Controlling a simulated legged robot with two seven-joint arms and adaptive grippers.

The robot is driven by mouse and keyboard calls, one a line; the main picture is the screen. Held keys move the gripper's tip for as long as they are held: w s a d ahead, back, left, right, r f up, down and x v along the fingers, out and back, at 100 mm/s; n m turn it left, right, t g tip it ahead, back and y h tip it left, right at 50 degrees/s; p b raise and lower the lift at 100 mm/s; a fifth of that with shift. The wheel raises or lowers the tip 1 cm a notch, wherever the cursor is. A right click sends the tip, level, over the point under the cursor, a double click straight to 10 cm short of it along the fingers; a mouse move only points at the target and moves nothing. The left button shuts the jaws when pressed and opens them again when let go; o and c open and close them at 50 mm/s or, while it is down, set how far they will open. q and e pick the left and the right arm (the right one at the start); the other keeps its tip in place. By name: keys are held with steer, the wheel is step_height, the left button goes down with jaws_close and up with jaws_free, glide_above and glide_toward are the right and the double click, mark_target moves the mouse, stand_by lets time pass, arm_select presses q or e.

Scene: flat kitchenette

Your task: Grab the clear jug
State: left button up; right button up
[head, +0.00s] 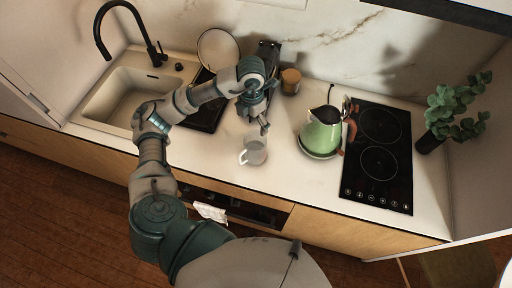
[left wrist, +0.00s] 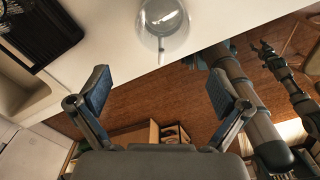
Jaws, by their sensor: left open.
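The clear jug (head: 253,152) stands on the pale counter near its front edge in the head view.
A green kettle (head: 320,135) stands right of the jug, beside the black cooktop (head: 379,147). A sink (head: 125,95) and a dark rack (head: 205,115) are left. A brown cup (head: 290,80) is behind. The counter (head: 225,165) around the jug is clear.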

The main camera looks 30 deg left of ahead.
arm_select(q)
glide_toward(251, 152)
steer(key=w+a+f, duration=0.2)
steer(key=w+f, duration=0.1)
steer(key=f, duration=0.3)
steer(key=f+p, duration=0.1)
steer(key=f, duration=0.2)
steer(key=f+p, duration=0.1)
steer(key=f, duration=0.2)
steer(key=shift+w+d+f, duration=0.3)
steer(key=shift+d+f, duration=0.1)
steer(key=shift+d, duration=0.1)
steer(key=c, duration=1.2)
arm_select(e)
steer(key=shift+s+a+r, duration=0.1)
steer(key=shift+s+r, duration=0.05)
steer(key=shift+r, duration=0.35)
steer(key=shift+s+a+r, duration=0.1)
steer(key=shift+r, duration=0.35)
arm_select(q)
steer(key=shift+r, duration=0.1)
